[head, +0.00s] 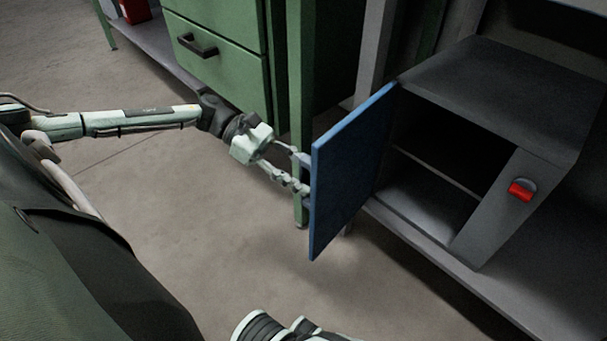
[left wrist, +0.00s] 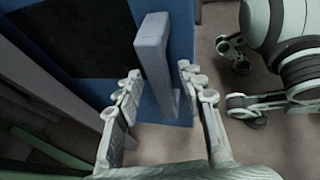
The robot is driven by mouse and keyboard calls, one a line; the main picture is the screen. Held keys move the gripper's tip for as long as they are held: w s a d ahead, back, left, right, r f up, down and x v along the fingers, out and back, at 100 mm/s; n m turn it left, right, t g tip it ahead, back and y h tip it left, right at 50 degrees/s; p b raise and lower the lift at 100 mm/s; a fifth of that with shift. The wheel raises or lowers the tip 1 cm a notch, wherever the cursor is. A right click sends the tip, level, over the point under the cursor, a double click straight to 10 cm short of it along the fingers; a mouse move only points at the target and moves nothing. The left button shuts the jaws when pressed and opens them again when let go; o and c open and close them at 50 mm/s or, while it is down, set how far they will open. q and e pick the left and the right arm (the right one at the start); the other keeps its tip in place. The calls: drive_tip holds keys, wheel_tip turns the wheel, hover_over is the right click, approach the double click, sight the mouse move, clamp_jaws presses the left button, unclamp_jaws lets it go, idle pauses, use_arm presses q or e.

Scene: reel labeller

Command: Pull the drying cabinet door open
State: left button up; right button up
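The drying cabinet (head: 487,90) stands at the right in the head view. Its blue door (head: 345,175) is swung wide open, and the dark interior shows. The door also fills the upper middle of the left wrist view (left wrist: 110,75). My left gripper (head: 300,172) is at the door's outer face. In the left wrist view, the grey door handle (left wrist: 153,55) stands between the fingers of my left gripper (left wrist: 161,76), which are apart with a gap visible on the right side. My right gripper (left wrist: 234,73) is open and empty at the right of the left wrist view.
A green drawer unit (head: 220,55) stands behind my left arm, with a green leg (head: 299,120) close behind the door. A red switch (head: 521,190) is on the cabinet's front. The floor (head: 220,230) in front of the door is clear.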

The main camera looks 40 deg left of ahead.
use_arm(q)
drive_tip(key=v, duration=1.2)
drive_tip(key=shift+a, duration=0.1)
idle(0.4)
